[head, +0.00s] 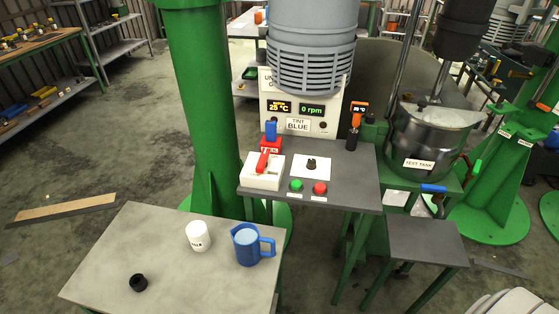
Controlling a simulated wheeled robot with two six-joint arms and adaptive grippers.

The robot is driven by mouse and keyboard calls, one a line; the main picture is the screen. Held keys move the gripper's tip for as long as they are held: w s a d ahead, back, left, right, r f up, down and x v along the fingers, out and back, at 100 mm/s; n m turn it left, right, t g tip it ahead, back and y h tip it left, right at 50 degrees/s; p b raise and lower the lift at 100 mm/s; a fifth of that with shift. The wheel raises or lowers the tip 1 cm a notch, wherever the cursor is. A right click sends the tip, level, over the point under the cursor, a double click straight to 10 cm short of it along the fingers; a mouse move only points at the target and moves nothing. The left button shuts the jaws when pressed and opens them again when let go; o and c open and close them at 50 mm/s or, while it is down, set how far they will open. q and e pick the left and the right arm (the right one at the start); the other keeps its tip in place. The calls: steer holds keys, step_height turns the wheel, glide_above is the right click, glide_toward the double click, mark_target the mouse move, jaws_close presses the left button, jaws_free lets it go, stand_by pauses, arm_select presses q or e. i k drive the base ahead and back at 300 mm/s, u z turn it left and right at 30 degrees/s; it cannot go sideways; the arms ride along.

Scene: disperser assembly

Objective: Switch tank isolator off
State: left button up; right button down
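A white box with a red lever handle (263,162) sits on the left of the grey control table (340,193); the handle stands up at a slant. Its label is too small to read, so I cannot tell whether it is the tank isolator. Behind it stands a red base with a blue upright part (270,131). A steel tank (418,163) labelled TEST TANK stands to the right, with a blue valve handle (433,188) low on its front. Neither of my grippers is in view.
The control table also holds a black knob on a white plate (311,164), a green button (296,185), a red button (320,187) and an orange-topped handheld device (356,114). The front table (180,270) holds a white cup (198,236), a blue jug (247,247) and a black cap (138,283).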

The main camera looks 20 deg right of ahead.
mark_target(262, 163)
steer(key=z, duration=0.9)
steer(key=k, duration=1.2)
steer(key=z, duration=1.05)
steer(key=i, duration=1.9)
steer(key=u, duration=1.55)
steer(key=i, duration=0.65)
steer(key=u, duration=0.7)
